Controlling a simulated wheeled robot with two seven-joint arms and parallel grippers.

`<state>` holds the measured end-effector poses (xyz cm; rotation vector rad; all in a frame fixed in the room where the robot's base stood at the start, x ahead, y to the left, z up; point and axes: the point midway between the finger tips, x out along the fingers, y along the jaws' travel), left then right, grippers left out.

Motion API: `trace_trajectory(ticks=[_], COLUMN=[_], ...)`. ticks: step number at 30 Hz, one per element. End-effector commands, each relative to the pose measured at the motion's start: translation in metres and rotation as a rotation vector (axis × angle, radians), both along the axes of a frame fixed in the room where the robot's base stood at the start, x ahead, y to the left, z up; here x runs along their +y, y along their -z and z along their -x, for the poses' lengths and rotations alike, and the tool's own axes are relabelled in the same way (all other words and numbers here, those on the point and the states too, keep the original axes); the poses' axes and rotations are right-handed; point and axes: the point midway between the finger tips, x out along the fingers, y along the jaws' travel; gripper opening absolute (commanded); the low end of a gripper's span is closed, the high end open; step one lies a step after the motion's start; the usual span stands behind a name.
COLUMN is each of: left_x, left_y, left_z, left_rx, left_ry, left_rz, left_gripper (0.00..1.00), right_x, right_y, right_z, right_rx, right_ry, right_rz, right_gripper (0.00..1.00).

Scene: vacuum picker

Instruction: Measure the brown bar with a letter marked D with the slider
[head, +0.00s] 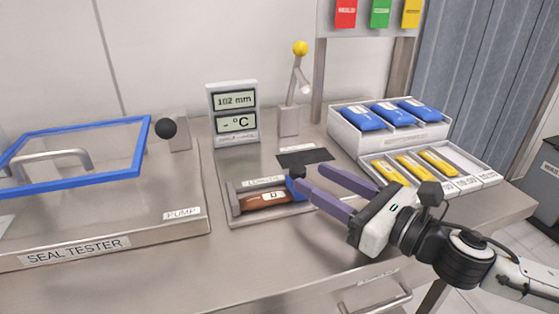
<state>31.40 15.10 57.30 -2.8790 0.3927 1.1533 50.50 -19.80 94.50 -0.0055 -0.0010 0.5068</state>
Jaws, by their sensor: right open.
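The brown bar (256,204) lies in the measuring station at the bench's front, with a white label whose letter looks like a D. A small blue part (294,187), apparently the slider, stands at the bar's right end. My right gripper (309,179) comes in from the right with its two purple fingers apart and nothing between them. One fingertip is beside the blue part and partly covers it; I cannot tell if they touch. The display (235,99) behind reads about 102 mm above and "- °C" below. My left gripper is not in view.
The seal tester (110,235) with a blue-framed lid (75,122) stands at left. A probe (299,75) with a yellow ball stands behind. Trays of blue packs (390,113) and yellow bars (415,166) are at right. A dark pad (305,157) lies behind the fingers.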

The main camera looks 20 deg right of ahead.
Motion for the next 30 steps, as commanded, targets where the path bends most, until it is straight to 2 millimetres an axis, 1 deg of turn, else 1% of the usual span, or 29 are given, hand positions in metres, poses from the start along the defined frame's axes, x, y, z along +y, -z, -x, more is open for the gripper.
trace_trajectory(ticks=[1, 5, 10, 15, 18, 22, 30], left_x=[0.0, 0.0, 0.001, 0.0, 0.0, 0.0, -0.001], left_y=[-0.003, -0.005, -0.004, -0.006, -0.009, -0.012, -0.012], left_z=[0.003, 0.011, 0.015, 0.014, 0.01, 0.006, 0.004], left_rx=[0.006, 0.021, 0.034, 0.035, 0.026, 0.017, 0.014], left_ry=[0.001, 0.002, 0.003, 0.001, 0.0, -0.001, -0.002], left_rz=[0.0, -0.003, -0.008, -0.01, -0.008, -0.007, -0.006], left_gripper=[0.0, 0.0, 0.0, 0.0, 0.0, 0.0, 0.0], right_x=[0.002, 0.011, 0.025, 0.038, 0.043, 0.047, 0.048], right_y=[-0.004, -0.006, -0.006, -0.004, -0.002, -0.002, -0.001], right_z=[-0.004, -0.018, -0.042, -0.066, -0.076, -0.083, -0.084], right_rx=[-0.003, -0.002, -0.002, 0.0, 0.002, 0.002, 0.004], right_ry=[0.001, -0.001, -0.002, 0.0, 0.0, 0.0, 0.0], right_rz=[-0.004, -0.006, -0.007, -0.007, -0.007, -0.004, -0.005], right_gripper=[0.43, 0.43, 0.43, 0.43, 0.43, 0.43, 0.43])
